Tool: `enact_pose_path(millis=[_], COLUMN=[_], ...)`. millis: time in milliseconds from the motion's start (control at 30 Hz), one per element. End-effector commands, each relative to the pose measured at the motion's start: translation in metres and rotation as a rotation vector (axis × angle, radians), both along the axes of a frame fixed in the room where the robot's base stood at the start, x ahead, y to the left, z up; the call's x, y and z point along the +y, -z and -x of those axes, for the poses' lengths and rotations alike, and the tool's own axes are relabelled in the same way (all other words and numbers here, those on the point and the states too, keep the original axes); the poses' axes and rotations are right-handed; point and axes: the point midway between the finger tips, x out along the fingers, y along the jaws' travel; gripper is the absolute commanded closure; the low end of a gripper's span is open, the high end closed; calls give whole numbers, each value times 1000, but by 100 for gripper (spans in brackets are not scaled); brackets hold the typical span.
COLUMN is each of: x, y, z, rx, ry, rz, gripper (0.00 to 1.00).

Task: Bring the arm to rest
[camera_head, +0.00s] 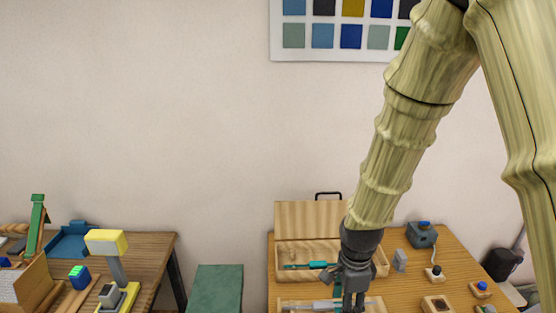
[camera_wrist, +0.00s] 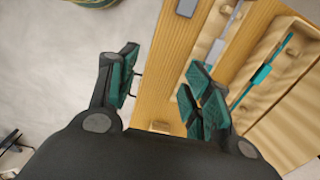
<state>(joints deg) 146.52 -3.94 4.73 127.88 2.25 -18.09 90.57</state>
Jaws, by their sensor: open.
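My gripper (camera_head: 352,292) hangs from the arm on the right, over the front part of the right wooden table (camera_head: 455,264). In the wrist view my gripper (camera_wrist: 163,85) has its teal-padded fingers spread apart with nothing between them. An open wooden case (camera_head: 309,220) stands behind it, and a teal rod (camera_head: 300,266) lies inside. A wooden tray (camera_head: 285,302) in front holds a pale grey rod (camera_head: 312,304). The gripper hides part of both. The teal rod (camera_wrist: 263,73) and the pale rod (camera_wrist: 236,15) also show in the wrist view.
A blue-grey device (camera_head: 421,235) and several small wooden blocks with knobs occupy the table's right side. A separate left table (camera_head: 150,255) holds a yellow-headed lamp-like object (camera_head: 107,243) and a blue tray (camera_head: 70,243). A green panel (camera_head: 216,288) stands between the tables.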

Motion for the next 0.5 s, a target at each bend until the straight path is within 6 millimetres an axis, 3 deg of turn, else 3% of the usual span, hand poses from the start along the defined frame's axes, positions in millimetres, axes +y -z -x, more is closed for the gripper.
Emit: enact_pose_path(millis=[333, 500], x=[-2, -8], y=[59, 101], z=[13, 25], rx=[3, 3], ry=[-145, -248], rz=[-6, -9], gripper=[50, 50])
